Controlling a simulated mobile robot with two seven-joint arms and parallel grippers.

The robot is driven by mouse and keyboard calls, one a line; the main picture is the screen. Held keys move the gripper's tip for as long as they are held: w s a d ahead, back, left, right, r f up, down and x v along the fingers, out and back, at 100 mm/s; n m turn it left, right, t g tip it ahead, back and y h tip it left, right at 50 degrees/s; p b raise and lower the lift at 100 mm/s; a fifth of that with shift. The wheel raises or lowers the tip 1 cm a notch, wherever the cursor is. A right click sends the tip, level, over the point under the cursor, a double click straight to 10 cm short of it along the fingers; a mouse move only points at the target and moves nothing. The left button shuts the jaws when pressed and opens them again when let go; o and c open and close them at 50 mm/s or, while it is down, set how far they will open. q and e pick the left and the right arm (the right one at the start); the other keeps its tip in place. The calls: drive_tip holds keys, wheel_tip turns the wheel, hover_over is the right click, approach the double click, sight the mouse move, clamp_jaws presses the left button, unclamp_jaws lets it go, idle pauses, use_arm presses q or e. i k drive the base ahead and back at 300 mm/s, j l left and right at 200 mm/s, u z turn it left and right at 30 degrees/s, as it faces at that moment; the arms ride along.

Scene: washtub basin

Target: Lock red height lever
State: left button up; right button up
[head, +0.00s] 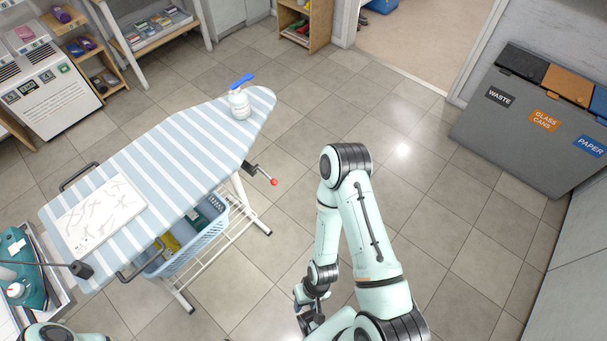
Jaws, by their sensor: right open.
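The red height lever (274,182) is a small red knob on a dark rod. It sticks out from under the right edge of the blue-and-white striped ironing board (170,150), near the top of the white legs. My right gripper (309,318) is low in the picture, below and to the right of the lever and well apart from it. It points down, open, and nothing shows between its fingers. My own arm partly hides it. My left gripper is out of view; only a piece of my left arm shows at the bottom left.
A spray bottle (239,104) and a white patterned sheet (97,212) are on the board. A blue basket (208,240) sits under it. Grey waste bins (500,130) stand at the right. Tiled floor between is clear.

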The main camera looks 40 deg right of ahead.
sight(274, 182)
drive_tip(key=z, duration=0.9)
